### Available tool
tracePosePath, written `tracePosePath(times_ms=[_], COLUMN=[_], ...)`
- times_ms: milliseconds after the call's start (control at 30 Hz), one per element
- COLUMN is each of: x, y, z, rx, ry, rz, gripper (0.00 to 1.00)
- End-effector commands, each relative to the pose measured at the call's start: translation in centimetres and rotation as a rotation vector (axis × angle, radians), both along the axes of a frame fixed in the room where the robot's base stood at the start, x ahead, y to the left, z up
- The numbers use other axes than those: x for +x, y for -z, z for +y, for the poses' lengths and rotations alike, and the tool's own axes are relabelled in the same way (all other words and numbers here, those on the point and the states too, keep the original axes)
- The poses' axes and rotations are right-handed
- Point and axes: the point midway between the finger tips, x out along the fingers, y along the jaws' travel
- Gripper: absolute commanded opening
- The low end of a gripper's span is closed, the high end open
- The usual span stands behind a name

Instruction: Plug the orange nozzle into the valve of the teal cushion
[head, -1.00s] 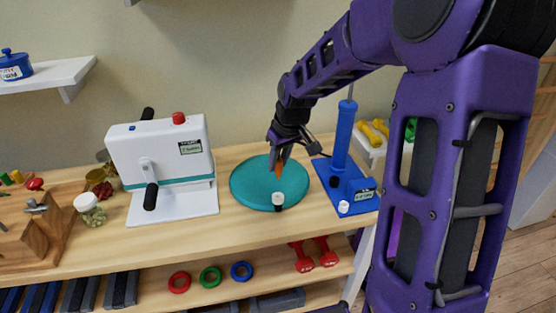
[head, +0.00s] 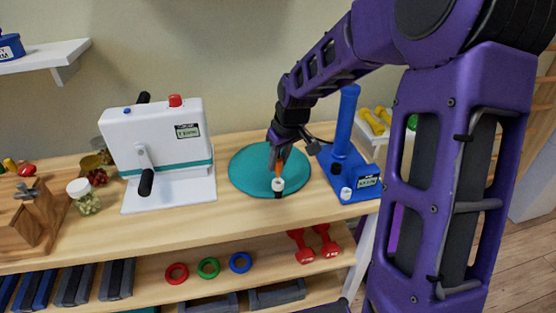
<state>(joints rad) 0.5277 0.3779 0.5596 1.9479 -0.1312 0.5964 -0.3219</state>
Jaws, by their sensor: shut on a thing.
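The teal cushion (head: 250,163) lies flat on the wooden table, right of the white machine. Its valve (head: 278,184) shows as a white ring with a dark opening at the cushion's front edge. My gripper (head: 279,163) is above the cushion, pointing down and shut on the orange nozzle (head: 279,170). In the picture the nozzle's lower end lies just above the valve ring. I cannot tell whether they touch. A dark hose runs from near the gripper toward the blue pump (head: 345,125) on the right. The gripper hides part of the nozzle.
The white machine (head: 155,140) with crank handles stands to the left. A jar (head: 84,197) and a wooden block (head: 35,215) are further left. The blue pump's base is close to the cushion's right. The table front (head: 200,228) is clear. Red dumbbells (head: 315,243) lie on the shelf below.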

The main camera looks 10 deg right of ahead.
Motion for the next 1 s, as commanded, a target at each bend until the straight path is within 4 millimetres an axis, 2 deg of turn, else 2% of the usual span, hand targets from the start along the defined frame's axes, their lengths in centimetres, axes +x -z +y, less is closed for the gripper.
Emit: tracePosePath(times_ms=[1000], x=[0.0], y=[1.7], z=[0.0], rx=[0.0], ry=[0.0], rz=[0.0], gripper=[0.0])
